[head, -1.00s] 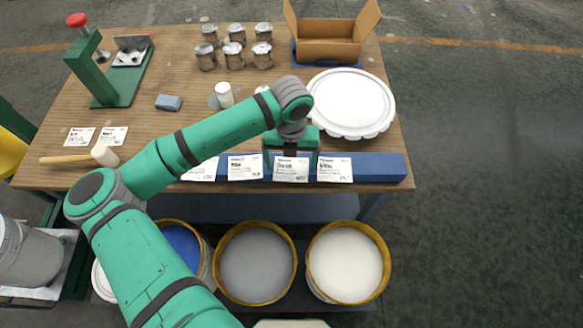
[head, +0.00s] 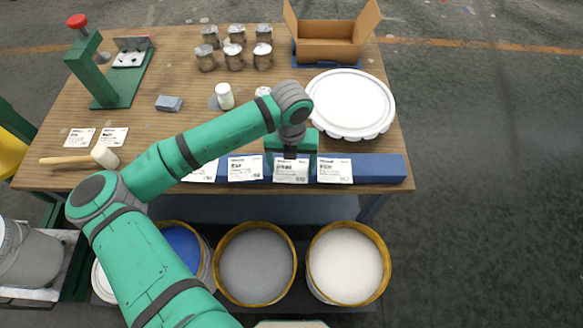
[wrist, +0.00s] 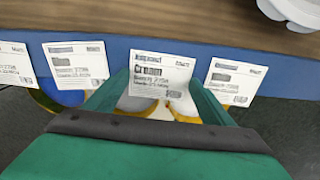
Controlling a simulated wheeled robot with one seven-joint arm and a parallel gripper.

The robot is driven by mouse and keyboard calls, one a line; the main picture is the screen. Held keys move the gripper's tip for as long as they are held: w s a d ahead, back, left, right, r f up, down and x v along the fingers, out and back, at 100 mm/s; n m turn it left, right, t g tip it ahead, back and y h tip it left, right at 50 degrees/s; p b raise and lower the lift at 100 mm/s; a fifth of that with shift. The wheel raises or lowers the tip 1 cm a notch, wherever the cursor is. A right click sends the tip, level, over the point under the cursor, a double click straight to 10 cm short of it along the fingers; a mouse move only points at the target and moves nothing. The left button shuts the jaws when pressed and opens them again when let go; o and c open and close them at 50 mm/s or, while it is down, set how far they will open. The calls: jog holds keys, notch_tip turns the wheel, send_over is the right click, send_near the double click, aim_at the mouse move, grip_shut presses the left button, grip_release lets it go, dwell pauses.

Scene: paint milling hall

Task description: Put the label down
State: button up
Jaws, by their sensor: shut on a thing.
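My gripper (head: 291,155) is at the blue rail (head: 380,168) along the table's front edge, and it is shut on a white printed label (head: 291,173). In the wrist view this label (wrist: 161,76) reads "Cream" and sits between my two green fingers, in front of the blue rail. It stands in the row between a label on its left (head: 245,168) and a label on its right (head: 334,171). Whether its lower edge touches the rail I cannot tell.
Another label (head: 203,170) on the rail is partly behind my arm. A white lid (head: 350,102) lies behind the rail. Two loose labels (head: 80,138) and a mallet (head: 103,156) lie at the left. Open paint buckets (head: 346,262) stand below the front edge.

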aim_at(287, 181)
jog(key=shift+r, duration=0.3)
notch_tip(287, 181, up, 2)
jog(key=shift+r, duration=0.1)
jog(key=s+a+r, duration=0.4)
jog(key=s+r, duration=0.6)
jog(key=s, duration=0.3)
jog(key=shift+s+r, duration=0.15)
jog(key=shift+s, duration=0.1)
jog(key=shift+w, duration=0.1)
